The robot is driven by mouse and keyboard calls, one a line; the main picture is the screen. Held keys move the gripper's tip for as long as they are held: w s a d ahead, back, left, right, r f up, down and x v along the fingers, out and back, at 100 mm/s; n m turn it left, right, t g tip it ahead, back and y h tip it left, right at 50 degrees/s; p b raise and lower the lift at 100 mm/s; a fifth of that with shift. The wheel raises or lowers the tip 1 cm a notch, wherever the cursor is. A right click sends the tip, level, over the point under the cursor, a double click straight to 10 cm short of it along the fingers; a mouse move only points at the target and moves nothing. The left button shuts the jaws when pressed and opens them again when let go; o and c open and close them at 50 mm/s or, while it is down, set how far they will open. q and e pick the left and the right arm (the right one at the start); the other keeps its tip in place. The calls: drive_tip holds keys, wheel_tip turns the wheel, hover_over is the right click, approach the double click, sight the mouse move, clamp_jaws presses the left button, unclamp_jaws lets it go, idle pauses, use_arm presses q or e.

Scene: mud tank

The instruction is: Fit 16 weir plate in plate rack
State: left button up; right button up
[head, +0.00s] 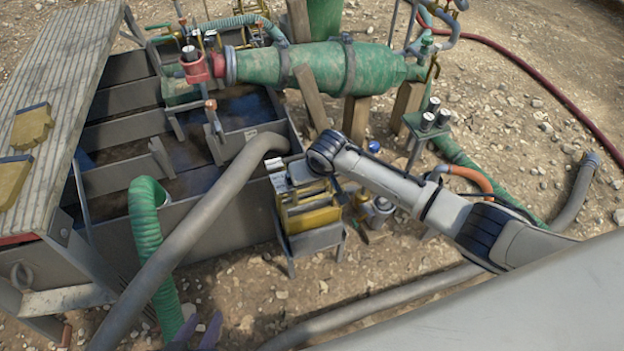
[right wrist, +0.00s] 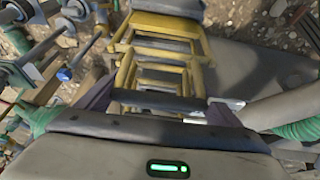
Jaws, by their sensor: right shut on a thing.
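The plate rack (head: 318,243) is a grey stand with yellow slot frames, beside the tank's near right corner. Its yellow frames also show in the right wrist view (right wrist: 207,52), with dark bars across them. My right gripper (head: 290,183) is over the rack, shut on a weir plate. The plate's dark edge (right wrist: 160,101) spans between the fingers in the right wrist view; most of the plate is hidden, and I cannot tell how deep it sits. Two yellow plates with dark blue edges (head: 32,127) lie on the plank walkway. My left gripper (head: 196,335) shows its fingers apart at the bottom edge, empty.
The mud tank (head: 185,235) has grey dividers and dark water. A grey hose (head: 190,230) and a green ribbed hose (head: 147,225) cross its near side. A green cylinder (head: 320,68) lies behind. Small containers (head: 381,207) stand right of the rack.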

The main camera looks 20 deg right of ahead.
use_arm(q)
drive_tip(key=shift+s+f+b, duration=0.1)
drive_tip(key=shift+f+b, duration=0.2)
use_arm(e)
drive_tip(key=shift+f, duration=0.55)
use_arm(q)
drive_tip(key=shift+f+b, duration=0.15)
drive_tip(key=shift+b, duration=0.15)
use_arm(e)
drive_tip(key=shift+f, duration=0.6)
drive_tip(key=o, duration=1.8)
drive_tip(key=shift+c, duration=0.2)
drive_tip(key=shift+f, duration=0.1)
use_arm(q)
wheel_tip(320, 180, up, 4)
drive_tip(key=p, duration=0.4)
use_arm(e)
drive_tip(key=v, duration=1)
drive_tip(key=shift+r, duration=0.2)
